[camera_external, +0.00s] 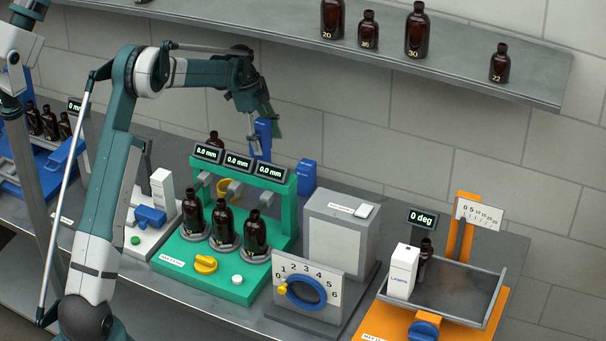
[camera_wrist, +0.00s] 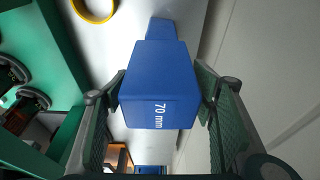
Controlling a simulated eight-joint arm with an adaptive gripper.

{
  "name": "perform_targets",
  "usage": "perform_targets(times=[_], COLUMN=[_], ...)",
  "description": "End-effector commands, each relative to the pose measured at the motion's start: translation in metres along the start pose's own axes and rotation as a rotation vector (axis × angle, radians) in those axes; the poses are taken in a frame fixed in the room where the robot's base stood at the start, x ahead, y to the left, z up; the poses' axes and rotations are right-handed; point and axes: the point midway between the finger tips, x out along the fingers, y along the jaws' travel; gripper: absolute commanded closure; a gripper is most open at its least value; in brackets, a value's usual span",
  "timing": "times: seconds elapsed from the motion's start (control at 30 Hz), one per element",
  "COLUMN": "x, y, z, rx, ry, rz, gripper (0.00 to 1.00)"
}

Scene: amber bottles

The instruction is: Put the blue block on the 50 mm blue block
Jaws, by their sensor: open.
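A blue block marked 70 mm (camera_wrist: 160,100) is between the two fingers of my gripper (camera_wrist: 160,90) in the wrist view. The fingers are open, one close on each side of it; contact is unclear. A narrower blue part shows beyond the block, and I cannot tell whether it is another block. In the external view this blue block (camera_external: 263,134) is beside my gripper (camera_external: 272,128), behind the green rig, its lower part hidden. A second blue block (camera_external: 306,178) stands to the right, behind the rig; its marking is too small to read.
The green rig (camera_external: 215,272) holds several amber bottles and displays in front of the blocks. A grey box (camera_external: 338,240) stands right of it. An orange tilting device (camera_external: 480,205) is farther right. The wall (camera_external: 345,135) is close behind, with a bottle shelf (camera_external: 470,70) above.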

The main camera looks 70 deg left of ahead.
Motion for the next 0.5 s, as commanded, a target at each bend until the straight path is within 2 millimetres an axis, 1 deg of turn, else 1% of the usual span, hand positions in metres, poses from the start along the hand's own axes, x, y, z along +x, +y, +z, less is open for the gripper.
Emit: perform_targets(times=[0.17,0.27,0.4,0.43,0.5], x=[-0.015,-0.028,-0.050,-0.053,-0.055], y=[0.000,0.001,0.000,0.000,0.000], z=[0.000,0.000,0.000,0.004,0.018], rx=[0.000,0.000,0.000,-0.001,-0.003], ry=[0.000,0.000,0.000,0.000,0.000], rz=[0.000,0.000,0.000,0.000,0.000], gripper=[0.44,0.44,0.44,0.44,0.44])
